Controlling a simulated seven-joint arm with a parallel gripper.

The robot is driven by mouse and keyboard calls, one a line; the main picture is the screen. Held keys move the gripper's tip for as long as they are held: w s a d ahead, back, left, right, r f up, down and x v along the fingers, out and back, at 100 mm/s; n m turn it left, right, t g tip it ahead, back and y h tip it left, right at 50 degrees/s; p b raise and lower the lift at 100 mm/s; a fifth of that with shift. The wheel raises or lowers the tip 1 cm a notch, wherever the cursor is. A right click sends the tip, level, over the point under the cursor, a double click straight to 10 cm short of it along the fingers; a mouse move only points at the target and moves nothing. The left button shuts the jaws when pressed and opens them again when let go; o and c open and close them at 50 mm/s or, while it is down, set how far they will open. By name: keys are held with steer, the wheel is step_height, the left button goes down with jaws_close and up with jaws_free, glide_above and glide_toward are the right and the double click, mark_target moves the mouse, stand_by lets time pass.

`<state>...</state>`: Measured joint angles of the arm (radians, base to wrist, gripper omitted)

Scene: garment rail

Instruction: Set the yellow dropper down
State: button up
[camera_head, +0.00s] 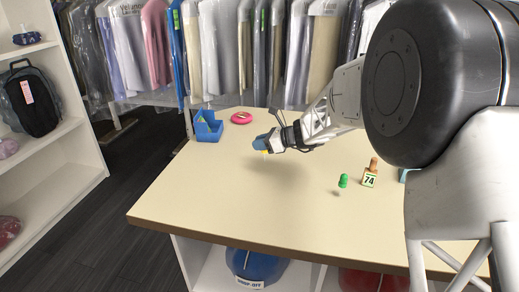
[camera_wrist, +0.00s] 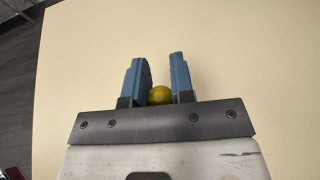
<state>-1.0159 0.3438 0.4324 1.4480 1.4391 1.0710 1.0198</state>
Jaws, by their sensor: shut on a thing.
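My gripper (camera_wrist: 160,80) has blue finger pads and is shut on the yellow dropper (camera_wrist: 160,95), which shows as a round yellow end between the pads in the wrist view. In the head view my gripper (camera_head: 262,144) is over the left part of the cream table (camera_head: 215,200). Only a small bit of yellow (camera_head: 265,152) shows below the fingers there. A soft shadow lies on the table below, and I cannot tell the exact gap to the surface.
A blue open holder (camera_head: 208,127) and a pink round item (camera_head: 242,117) are at the back left. A green dropper-like item (camera_head: 343,181), an orange-brown one (camera_head: 374,164) and a "74" tag (camera_head: 369,180) stand right. The table's front middle is clear. Bagged garments (camera_head: 215,50) hang behind.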

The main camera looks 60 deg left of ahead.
steer(key=shift+w+a, duration=0.25)
steer(key=shift+a, duration=0.3)
steer(key=shift+w+a+f, duration=0.1)
steer(key=shift+a+f, duration=0.1)
steer(key=shift+f, duration=0.7)
steer(key=shift+w+a+f, duration=0.1)
steer(key=shift+a+f, duration=0.05)
steer(key=shift+f, duration=0.75)
steer(key=shift+f, duration=0.15)
steer(key=o, duration=0.9)
